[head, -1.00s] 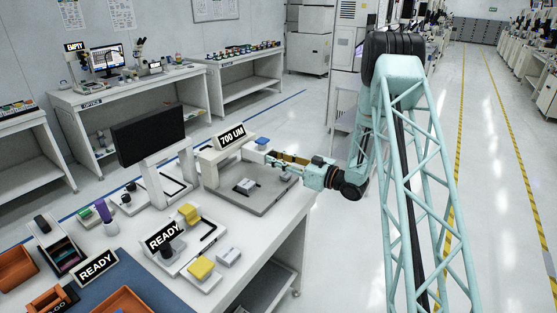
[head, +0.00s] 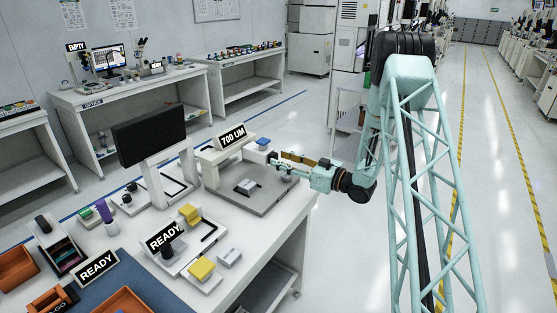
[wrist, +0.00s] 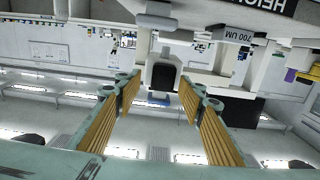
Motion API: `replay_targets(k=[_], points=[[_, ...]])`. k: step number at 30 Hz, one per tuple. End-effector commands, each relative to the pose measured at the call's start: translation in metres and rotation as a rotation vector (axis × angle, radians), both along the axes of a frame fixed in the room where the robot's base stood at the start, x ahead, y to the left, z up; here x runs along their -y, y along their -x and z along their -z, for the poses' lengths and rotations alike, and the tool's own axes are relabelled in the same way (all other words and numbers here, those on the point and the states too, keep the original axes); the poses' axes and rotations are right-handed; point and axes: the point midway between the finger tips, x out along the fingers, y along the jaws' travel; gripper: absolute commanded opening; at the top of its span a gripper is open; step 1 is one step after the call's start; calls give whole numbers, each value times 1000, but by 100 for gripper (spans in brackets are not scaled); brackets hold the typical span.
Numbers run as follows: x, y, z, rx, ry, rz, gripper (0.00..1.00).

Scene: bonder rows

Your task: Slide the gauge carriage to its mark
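The gauge marked 700 UM has a white bridge (head: 215,160) over a grey plate (head: 262,197) on the white bench. A small pale block (head: 247,186) sits on the plate. A blue-topped white part (head: 263,142) stands at the bridge's right end. I cannot tell for certain which part is the carriage, and I cannot make out its mark. My gripper (head: 279,165) is above the plate's right side. In the wrist view my gripper (wrist: 158,98) has its yellow-padded fingers apart. A white block with a dark face (wrist: 163,75) shows between and beyond the fingertips; contact is not visible.
A black monitor (head: 148,136) stands left of the gauge. A READY-marked fixture (head: 164,238) with yellow parts (head: 201,268) is in front. Orange bins (head: 125,302) are at the lower left. The aisle floor (head: 340,245) right of the bench is clear.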

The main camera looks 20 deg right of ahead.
Motion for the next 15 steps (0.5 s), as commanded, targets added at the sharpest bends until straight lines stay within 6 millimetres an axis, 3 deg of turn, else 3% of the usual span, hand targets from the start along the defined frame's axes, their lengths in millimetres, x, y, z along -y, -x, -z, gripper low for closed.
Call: replay_targets(k=[15], points=[[39, 52, 0, -1, -1, 2, 36]])
